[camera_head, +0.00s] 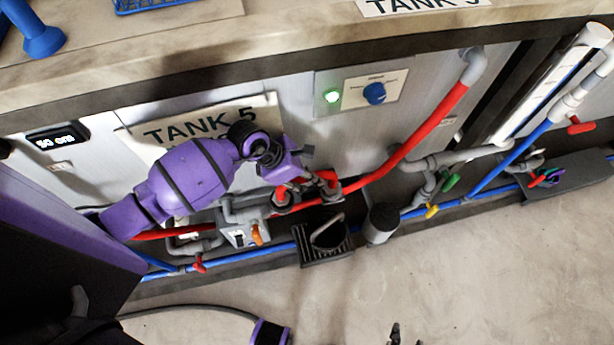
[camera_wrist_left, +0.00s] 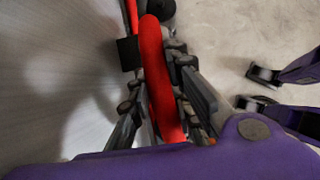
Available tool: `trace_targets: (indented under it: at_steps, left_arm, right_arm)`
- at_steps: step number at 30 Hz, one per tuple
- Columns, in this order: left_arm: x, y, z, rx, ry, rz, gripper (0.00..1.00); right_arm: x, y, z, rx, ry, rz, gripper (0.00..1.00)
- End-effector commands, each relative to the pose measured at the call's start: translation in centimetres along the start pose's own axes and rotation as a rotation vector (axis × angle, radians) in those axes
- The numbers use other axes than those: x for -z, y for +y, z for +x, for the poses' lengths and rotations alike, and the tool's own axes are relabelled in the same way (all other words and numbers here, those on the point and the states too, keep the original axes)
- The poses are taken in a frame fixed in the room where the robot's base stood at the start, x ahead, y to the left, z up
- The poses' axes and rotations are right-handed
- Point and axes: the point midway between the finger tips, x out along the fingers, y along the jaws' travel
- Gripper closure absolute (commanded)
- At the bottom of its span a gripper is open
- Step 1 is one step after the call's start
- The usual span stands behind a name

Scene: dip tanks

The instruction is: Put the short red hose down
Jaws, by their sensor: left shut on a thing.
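In the left wrist view, the short red hose (camera_wrist_left: 160,85) runs up between the fingers of my left gripper (camera_wrist_left: 160,105), which is shut on it. In the head view, my left gripper (camera_head: 297,165) is in front of the Tank 5 panel, just above the pipes. A bit of red (camera_head: 290,186) shows right under it; I cannot tell whether this is the short hose or fixed pipe. In the wrist view, my right gripper (camera_wrist_left: 256,88) is over the floor with its fingers apart. Its fingertips (camera_head: 405,338) just enter the bottom of the head view.
A black tray (camera_head: 328,258) with a dark handled item stands on the floor below the pipes, beside a grey cylinder (camera_head: 381,222). A red pipe (camera_head: 425,130) and blue pipe (camera_head: 275,249) run along the wall. The floor in front (camera_head: 470,270) is clear.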

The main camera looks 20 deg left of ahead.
Motion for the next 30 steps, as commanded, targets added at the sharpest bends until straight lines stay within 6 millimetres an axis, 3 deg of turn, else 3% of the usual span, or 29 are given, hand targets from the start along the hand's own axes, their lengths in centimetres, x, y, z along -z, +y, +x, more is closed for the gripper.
trace_targets:
  at_steps: [2,3,7,19,30]
  left_arm:
    - [-0.1,0.1,0.1,-0.001,-0.002,0.001,1.00]
    - [0.1,0.0,0.1,0.000,0.000,0.000,0.80]
    - [0.0,0.0,0.1,0.000,0.000,0.000,0.63]
    - [-0.1,0.1,-0.6,-0.002,0.000,0.002,0.62]
    - [0.0,0.1,-6.3,-0.003,0.001,0.003,0.62]
  right_arm:
    - [0.0,0.0,0.1,0.000,0.001,0.000,0.60]
    - [0.1,0.0,0.1,0.001,0.002,-0.001,0.60]
    - [0.1,0.0,0.1,0.000,0.002,-0.001,0.60]
    - [-0.1,0.1,-0.2,-0.002,-0.003,0.000,0.60]
    - [-0.4,0.2,-0.5,-0.004,-0.008,0.002,0.60]
